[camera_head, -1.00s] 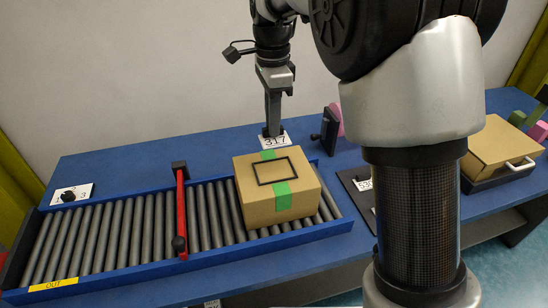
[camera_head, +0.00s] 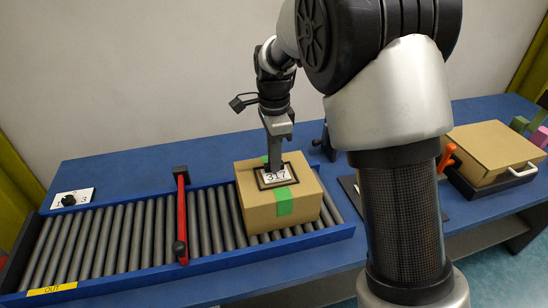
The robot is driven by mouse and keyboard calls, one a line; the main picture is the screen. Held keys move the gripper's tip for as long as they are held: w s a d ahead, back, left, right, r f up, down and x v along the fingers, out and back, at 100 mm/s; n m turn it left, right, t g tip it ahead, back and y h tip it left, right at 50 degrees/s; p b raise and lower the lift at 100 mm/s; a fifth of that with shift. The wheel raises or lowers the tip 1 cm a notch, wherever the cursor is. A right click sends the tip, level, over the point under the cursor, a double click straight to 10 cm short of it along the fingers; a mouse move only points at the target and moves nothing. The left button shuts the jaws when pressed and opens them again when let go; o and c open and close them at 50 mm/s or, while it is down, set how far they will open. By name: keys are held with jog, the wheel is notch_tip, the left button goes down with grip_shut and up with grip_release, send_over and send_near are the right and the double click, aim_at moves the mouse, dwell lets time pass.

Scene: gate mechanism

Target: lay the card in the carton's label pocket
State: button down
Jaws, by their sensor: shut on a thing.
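The brown carton (camera_head: 260,212) with green tape stands on the right part of the roller conveyor. A black rectangular frame, the label pocket (camera_head: 291,184), is on its top. The white card (camera_head: 285,177) with the number 317 is within the frame's outline; I cannot tell whether it lies flat on the carton or just above it. My gripper (camera_head: 275,170) points down over the carton top, shut on the card. Its fingertips cover part of the card and the frame's far edge.
A red gate bar (camera_head: 182,215) crosses the rollers (camera_head: 110,235) left of the carton. A white card with a dark knob (camera_head: 72,197) lies at the left. A lidded brown box (camera_head: 490,152) with a white handle stands right. An orange handle (camera_head: 447,158) shows beside my arm.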

jog(key=shift+f, duration=0.2)
jog(key=c, duration=1.7)
grip_release()
jog(key=shift+c, duration=0.2)
notch_tip(320, 180, up, 12)
jog(key=s+d+r+n+t, duration=0.1)
jog(key=s+d+r+n, duration=0.2)
jog(key=s+d+r, duration=0.25)
jog(key=s+d+n+t, duration=0.1)
jog(key=s+d+n, duration=0.2)
jog(key=s, duration=0.3)
jog(key=s+d+f+n+t, duration=0.1)
jog(key=s+d+n+t, duration=0.1)
jog(key=s+n, duration=0.3)
jog(key=s+d+f+n+t, duration=0.1)
jog(key=s+d+n, duration=0.2)
jog(key=s, duration=0.5)
jog(key=shift+d+n+t+p, duration=0.3)
jog(key=shift+d+n+p, duration=0.15)
jog(key=shift+d, duration=0.25)
